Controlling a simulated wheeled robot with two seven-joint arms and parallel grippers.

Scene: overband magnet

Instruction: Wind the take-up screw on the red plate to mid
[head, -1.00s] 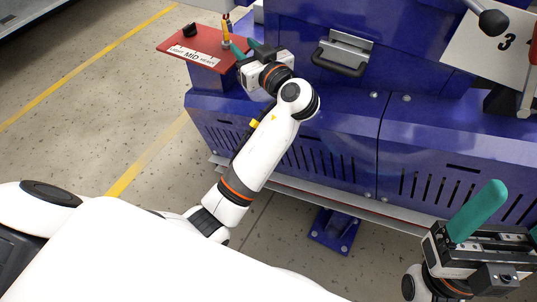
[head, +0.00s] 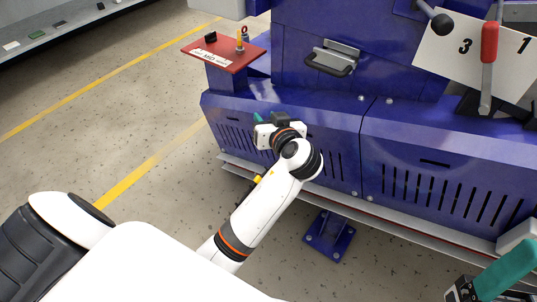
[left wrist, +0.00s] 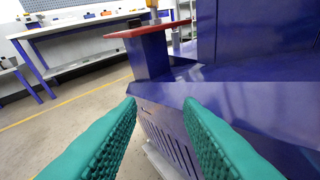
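The red plate (head: 194,48) sticks out on a blue post at the machine's left end, with a white label whose middle word reads MID. On it stands the upright take-up screw (head: 240,46), with a yellow upper part and a metal lower part. The left wrist view shows the plate's red edge (left wrist: 137,31) and the screw's lower part (left wrist: 154,17), its top cut off. My left gripper (left wrist: 160,103) is open and empty, below the plate beside the blue machine front. My right gripper (head: 500,275) is at the lower right, partly out of frame, with one teal finger visible.
A black knob (head: 210,37) sits on the plate's left part. The blue machine body (head: 300,110) fills the right side. A red-handled lever (head: 489,45) and numbered white plate (head: 440,50) are at upper right. The floor (head: 130,110) on the left is clear.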

